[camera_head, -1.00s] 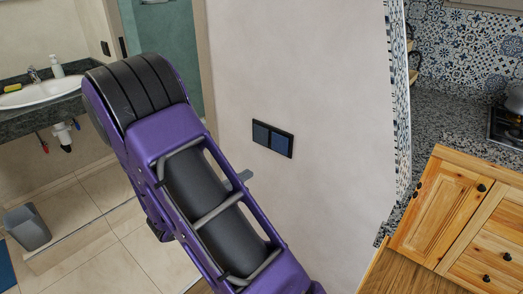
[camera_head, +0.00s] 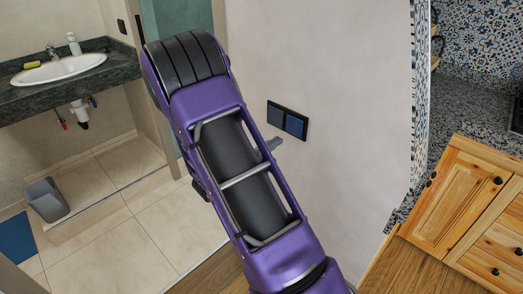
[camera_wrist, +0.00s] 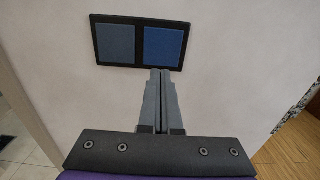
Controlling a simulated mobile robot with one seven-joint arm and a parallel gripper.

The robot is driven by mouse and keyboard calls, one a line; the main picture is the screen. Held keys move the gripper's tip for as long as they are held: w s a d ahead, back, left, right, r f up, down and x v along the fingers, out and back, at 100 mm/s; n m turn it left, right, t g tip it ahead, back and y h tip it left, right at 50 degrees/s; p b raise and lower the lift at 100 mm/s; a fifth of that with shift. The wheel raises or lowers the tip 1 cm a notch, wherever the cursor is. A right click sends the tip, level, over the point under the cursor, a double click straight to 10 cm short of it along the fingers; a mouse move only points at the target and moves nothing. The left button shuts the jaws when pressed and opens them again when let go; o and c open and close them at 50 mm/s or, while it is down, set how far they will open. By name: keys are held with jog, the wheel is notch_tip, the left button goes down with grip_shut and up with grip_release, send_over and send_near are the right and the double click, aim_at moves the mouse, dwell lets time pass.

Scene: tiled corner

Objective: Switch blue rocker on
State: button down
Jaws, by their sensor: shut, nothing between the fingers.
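A black switch plate (camera_head: 304,130) with two rockers is on the pale wall, to the right of my arm in the head view. In the wrist view the plate shows at the top, with a grey-blue left rocker (camera_wrist: 115,43) and a brighter blue right rocker (camera_wrist: 163,46). My gripper (camera_wrist: 160,72) is shut and empty, its fingertips at the lower edge of the plate, just below the blue rocker; I cannot tell whether they touch. In the head view the gripper tip (camera_head: 274,143) shows grey beside my purple arm, left of and below the plate.
A sink counter (camera_head: 75,83) and a grey bin (camera_head: 47,199) are in the tiled room at left. A wooden cabinet (camera_head: 460,195) and a stone worktop (camera_head: 470,115) stand at right. The wall around the plate is bare.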

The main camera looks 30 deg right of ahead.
aim_at(293, 131)
jog(key=x, duration=0.5)
jog(key=shift+w+d, duration=0.1)
jog(key=shift+d, duration=0.2)
jog(key=shift+d+f+b, duration=0.1)
jog(key=shift+f+b, duration=0.1)
jog(key=shift+b, duration=0.1)
jog(key=shift+r, duration=0.15)
jog(key=shift+a, duration=0.45)
jog(key=v, duration=1.3)
jog(key=shift+f, duration=0.5)
